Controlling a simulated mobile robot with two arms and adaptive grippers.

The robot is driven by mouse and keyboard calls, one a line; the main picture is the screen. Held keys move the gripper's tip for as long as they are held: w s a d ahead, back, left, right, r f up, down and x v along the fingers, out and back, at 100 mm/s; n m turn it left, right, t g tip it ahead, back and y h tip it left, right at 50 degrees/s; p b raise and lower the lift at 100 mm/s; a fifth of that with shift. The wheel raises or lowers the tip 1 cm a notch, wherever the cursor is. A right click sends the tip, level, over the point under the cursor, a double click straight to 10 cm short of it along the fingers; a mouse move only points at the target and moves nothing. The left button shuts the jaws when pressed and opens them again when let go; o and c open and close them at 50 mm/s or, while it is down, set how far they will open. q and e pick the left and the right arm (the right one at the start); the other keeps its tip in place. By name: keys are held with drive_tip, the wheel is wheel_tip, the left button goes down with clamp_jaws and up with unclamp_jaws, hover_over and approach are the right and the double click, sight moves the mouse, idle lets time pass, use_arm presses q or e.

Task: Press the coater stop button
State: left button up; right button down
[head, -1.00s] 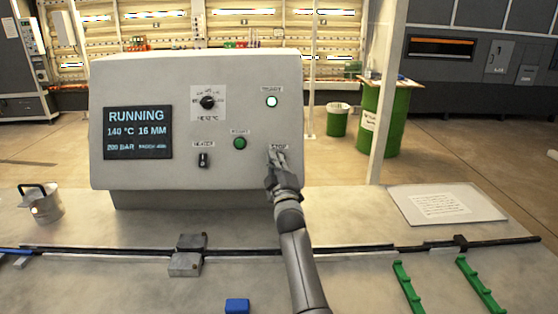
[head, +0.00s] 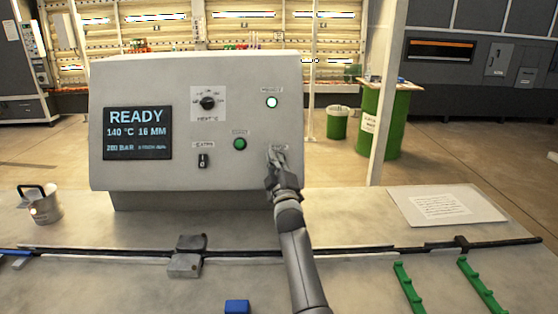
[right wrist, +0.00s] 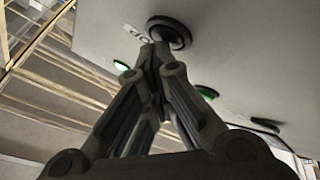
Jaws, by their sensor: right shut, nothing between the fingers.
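The coater control box (head: 240,90) stands on the bench, with a display (head: 137,133) that reads READY. The stop button is hidden behind my right gripper (head: 278,158) in the head view; only part of its label (head: 279,147) shows above the fingers. In the right wrist view a dark round button (right wrist: 173,31) sits on the panel right at the tips of my right gripper (right wrist: 156,48). The gripper is shut and empty, and its tips appear to touch the button or lie very close. My left gripper is not in view.
A metal cup (head: 46,208) stands at left. A paper sheet (head: 440,206) lies at right.

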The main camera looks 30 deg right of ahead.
drive_tip(key=shift+s+a+r+p, duration=0.3)
drive_tip(key=shift+s+a+p, duration=0.1)
drive_tip(key=shift+s+p, duration=0.4)
drive_tip(key=shift+w, duration=0.1)
drive_tip(key=s+p, duration=0.1)
drive_tip(key=s+a+r+p, duration=0.1)
drive_tip(key=p, duration=0.1)
drive_tip(key=s+a+r+p, duration=0.1)
drive_tip(key=shift+s+a+r, duration=0.15)
drive_tip(key=shift+s+a, duration=0.05)
drive_tip(key=shift+s, duration=0.2)
idle(0.5)
